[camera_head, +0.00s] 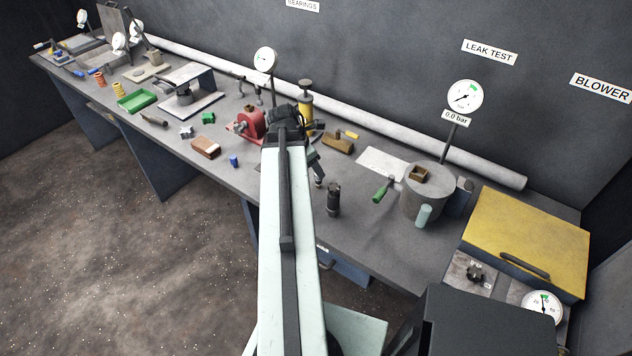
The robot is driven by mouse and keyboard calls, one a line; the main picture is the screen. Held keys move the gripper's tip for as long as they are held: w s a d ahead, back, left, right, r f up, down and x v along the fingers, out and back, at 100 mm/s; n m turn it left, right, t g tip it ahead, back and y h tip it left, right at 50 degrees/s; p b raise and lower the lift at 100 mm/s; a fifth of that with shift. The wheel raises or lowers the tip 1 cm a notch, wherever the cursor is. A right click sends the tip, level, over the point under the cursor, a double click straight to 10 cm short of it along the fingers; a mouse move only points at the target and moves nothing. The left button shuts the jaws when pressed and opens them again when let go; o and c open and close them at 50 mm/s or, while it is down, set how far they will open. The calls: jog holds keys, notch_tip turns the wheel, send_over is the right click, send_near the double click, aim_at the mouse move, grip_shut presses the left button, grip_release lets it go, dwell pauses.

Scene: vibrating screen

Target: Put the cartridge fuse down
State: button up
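My arm reaches out over the grey bench (380,243), its dark wrist in front of the red machine. My gripper (317,172) shows as small dark parts to the right of the arm, low over the bench. Its fingers are too small and dark to tell whether they are open or shut. I cannot make out a cartridge fuse in it or pick one out for sure on the bench. The arm and wrist hide part of the bench.
A black cylinder (333,200) stands close to the right of my arm. Further right are a green-handled tool (383,189), a grey pot (412,205) and a yellow lid (530,240). A red machine (252,124) and brown block (206,147) are left. Bare bench lies before the pot.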

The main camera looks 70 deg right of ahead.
aim_at(319, 180)
jog(key=b+x, duration=0.7)
jog(key=x, duration=0.1)
jog(key=shift+a, duration=0.1)
jog(key=shift+r, duration=0.15)
grip_shut()
